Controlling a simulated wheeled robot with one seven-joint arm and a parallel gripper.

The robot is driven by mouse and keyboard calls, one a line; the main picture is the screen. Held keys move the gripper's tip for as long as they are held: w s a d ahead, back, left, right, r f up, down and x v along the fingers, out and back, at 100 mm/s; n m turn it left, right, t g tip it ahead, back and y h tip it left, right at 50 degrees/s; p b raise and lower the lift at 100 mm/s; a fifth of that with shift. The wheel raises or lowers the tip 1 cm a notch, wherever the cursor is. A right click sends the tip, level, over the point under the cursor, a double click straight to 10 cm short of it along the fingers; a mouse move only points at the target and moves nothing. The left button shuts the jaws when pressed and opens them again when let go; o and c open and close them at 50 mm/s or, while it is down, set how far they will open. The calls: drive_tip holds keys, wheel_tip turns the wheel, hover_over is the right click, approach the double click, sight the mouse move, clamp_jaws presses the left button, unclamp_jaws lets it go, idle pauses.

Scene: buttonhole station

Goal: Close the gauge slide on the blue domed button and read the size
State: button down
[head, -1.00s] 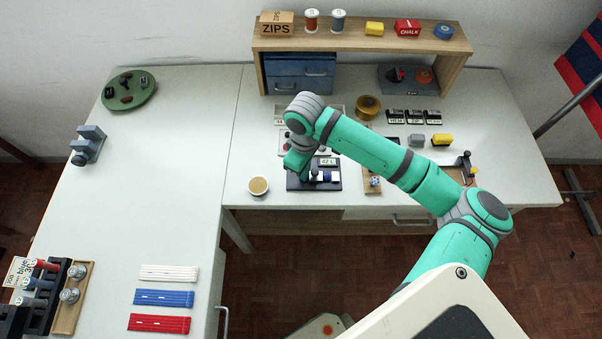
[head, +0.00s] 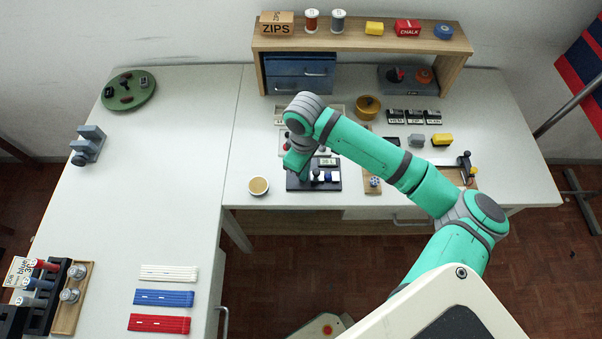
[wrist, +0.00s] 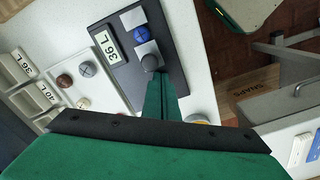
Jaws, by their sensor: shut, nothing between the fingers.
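The gauge is a dark plate (head: 299,185) on the white bench, also in the wrist view (wrist: 171,66). The blue domed button (wrist: 141,34) sits between a pale fixed block (wrist: 132,18) and the grey slide block (wrist: 147,49); no clear gap shows on either side. It is small in the head view (head: 327,177). The slide's dark round knob (wrist: 149,63) stands beside my gripper's fingertips (wrist: 158,80). The gauge display (wrist: 106,44) reads 36 L. My gripper is shut and empty, at the knob's side away from the button; contact is hard to confirm.
A button tray (wrist: 77,78) with size labels lies beside the gauge.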

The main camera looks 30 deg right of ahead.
drive_tip(key=shift+r, duration=3.5)
